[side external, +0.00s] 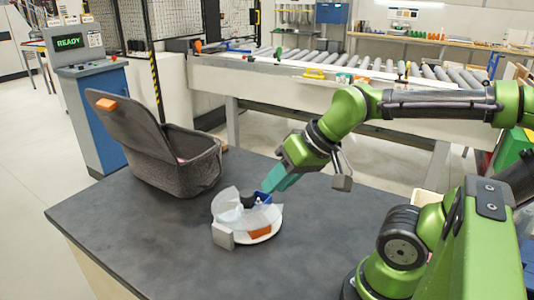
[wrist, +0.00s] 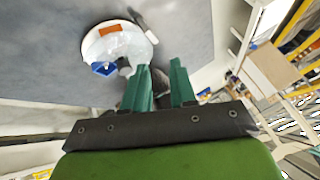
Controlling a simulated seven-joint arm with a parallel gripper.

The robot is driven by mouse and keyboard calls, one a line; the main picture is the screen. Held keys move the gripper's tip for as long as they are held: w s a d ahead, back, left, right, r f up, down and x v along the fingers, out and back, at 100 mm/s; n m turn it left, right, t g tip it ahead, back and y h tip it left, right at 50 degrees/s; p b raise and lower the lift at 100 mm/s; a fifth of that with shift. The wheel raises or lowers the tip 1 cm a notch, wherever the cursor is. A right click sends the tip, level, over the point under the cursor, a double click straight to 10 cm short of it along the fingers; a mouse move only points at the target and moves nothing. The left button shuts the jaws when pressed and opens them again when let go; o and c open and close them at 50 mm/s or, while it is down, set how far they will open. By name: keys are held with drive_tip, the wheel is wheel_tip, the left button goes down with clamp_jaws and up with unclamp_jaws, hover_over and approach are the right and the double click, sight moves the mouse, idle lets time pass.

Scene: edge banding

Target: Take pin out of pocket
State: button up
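A round white dish (side external: 262,236) with clear upright walls stands on the dark table. It also shows in the wrist view (wrist: 98,48). In it are a blue piece (side external: 262,198), also in the wrist view (wrist: 103,69), an orange block (side external: 260,232) and a dark grey round part. I cannot tell which piece is the pin or which compartment is the pocket. My gripper (side external: 268,187) has teal fingers, tilted down at the dish's back right edge, close to the blue piece.
A grey felt bin (side external: 180,165) with a raised back and an orange tab stands left of the dish. A light grey block (side external: 222,236) stands at the dish's front left. The table's front left is clear. A roller conveyor (side external: 330,75) runs behind the table.

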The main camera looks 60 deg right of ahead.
drive_tip(key=w+d+f+n+g+h, duration=0.1)
drive_tip(key=w+d+f+g, duration=0.3)
drive_tip(key=w+d, duration=0.6)
drive_tip(key=n+g, duration=0.2)
drive_tip(key=n, duration=0.4)
hover_over(259, 197)
drive_tip(key=s+a, duration=0.2)
drive_tip(key=s, duration=0.1)
drive_tip(key=shift+h, duration=0.3)
wheel_tip(259, 197, down, 12)
drive_tip(key=shift+a+r, duration=0.1)
drive_tip(key=shift+w+a+f, duration=0.1)
drive_tip(key=shift+w+f, duration=0.1)
drive_tip(key=shift+f, duration=0.75)
drive_tip(key=shift+w+a+f, duration=0.1)
drive_tip(key=shift+w+f, duration=0.15)
drive_tip(key=shift+f, duration=0.65)
drive_tip(key=shift+w+a+f, duration=0.1)
drive_tip(key=shift+w+f, duration=0.1)
drive_tip(key=shift+f, duration=0.75)
drive_tip(key=shift+d, duration=0.1)
clamp_jaws()
